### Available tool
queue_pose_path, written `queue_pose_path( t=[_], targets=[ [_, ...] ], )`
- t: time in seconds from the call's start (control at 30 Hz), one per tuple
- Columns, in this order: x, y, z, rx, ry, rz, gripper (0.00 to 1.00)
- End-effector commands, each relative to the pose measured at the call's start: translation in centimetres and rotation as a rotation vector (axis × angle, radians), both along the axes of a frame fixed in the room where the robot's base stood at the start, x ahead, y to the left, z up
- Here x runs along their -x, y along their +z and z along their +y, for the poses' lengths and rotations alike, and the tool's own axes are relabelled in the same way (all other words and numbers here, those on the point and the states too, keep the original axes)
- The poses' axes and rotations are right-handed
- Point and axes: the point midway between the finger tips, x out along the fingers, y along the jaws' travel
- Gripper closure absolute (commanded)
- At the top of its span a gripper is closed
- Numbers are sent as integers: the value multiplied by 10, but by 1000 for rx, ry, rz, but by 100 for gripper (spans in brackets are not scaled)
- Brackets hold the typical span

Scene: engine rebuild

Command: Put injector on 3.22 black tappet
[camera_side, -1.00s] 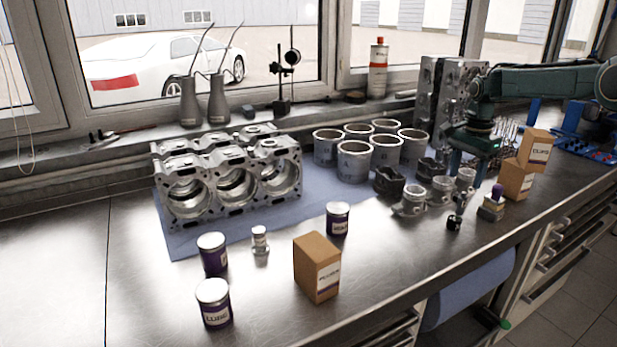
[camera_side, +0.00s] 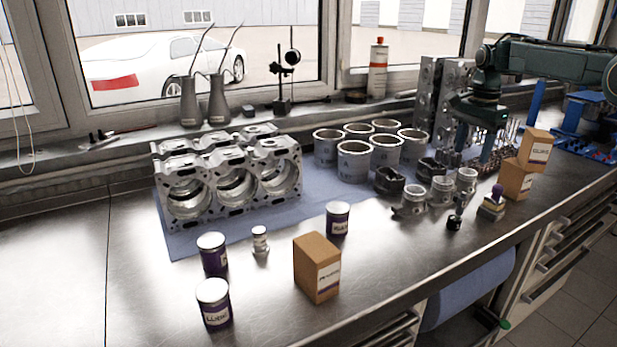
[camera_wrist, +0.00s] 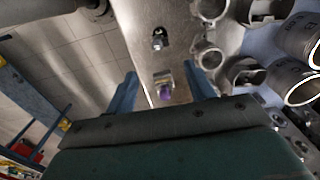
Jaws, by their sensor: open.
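I cannot tell for sure which part is the injector or the black tappet. A small block with a purple knob (camera_side: 493,203) stands near the bench's front edge; in the wrist view the purple-topped block (camera_wrist: 164,87) shows between my fingers. A slim metal part with a black end (camera_side: 455,220) stands left of it and shows beyond it in the wrist view (camera_wrist: 158,39). A small silver cylindrical part (camera_side: 260,240) stands upright on the left. My gripper (camera_side: 476,150) is open and empty, above the bench behind the purple-knobbed block; its fingers also show in the wrist view (camera_wrist: 160,72).
Pistons (camera_side: 413,194) and cylinder liners (camera_side: 354,165) stand left of my gripper. Stacked cartons (camera_side: 518,180) are close on its right. The engine block (camera_side: 228,185), cans (camera_side: 213,303) and another carton (camera_side: 317,268) are farther left.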

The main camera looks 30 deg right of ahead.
Motion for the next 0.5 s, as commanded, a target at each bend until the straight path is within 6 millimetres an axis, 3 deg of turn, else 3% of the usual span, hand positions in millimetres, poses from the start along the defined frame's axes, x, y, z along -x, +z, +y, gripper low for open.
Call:
queue_pose_path(
  t=[0.27, 0.5],
  targets=[
    [2, 3, 3, 2, 15, -4, 46],
    [18, 24, 25, 17, 126, -39, 46]
  ],
)
